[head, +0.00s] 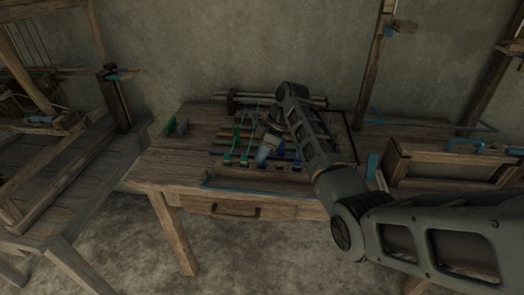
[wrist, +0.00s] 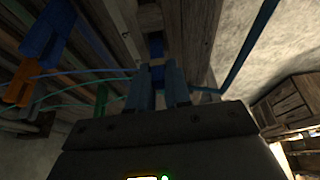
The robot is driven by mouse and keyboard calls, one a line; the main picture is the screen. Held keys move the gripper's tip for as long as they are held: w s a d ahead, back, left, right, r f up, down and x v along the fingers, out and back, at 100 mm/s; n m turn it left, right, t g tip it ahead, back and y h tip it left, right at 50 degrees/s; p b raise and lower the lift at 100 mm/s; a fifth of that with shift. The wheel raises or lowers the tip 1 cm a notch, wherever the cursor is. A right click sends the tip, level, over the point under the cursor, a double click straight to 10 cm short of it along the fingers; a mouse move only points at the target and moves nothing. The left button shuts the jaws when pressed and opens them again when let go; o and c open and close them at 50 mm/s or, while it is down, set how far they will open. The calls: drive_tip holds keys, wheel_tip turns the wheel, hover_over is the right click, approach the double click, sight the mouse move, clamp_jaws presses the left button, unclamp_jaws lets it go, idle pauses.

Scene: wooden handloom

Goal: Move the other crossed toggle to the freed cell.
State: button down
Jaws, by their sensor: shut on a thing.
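My gripper (head: 264,152) is over the rows of the loom board on the table, in the middle of the head view. In the wrist view its two fingers (wrist: 157,88) are closed on a dark blue toggle (wrist: 157,73). In the head view the arm and gripper hide most of that toggle. Teal-green toggles (head: 228,161) stand to the left of the gripper and dark blue ones (head: 281,166) to its right. A blue toggle with an orange part (wrist: 19,86) shows at the left of the wrist view. Which toggles are crossed is too small to tell.
Thin teal and blue cords (wrist: 70,76) run across the rows near the fingers. The wooden table (head: 165,165) has a clear left front. A wooden box (head: 440,165) is at the right, and a loom frame (head: 70,165) at the left.

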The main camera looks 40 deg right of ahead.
drive_tip(key=shift+f+b, duration=0.5)
drive_tip(key=shift+f, duration=0.6)
drive_tip(key=c, duration=1)
unclamp_jaws()
drive_tip(key=shift+r, duration=0.1)
drive_tip(key=shift+v, duration=3.8)
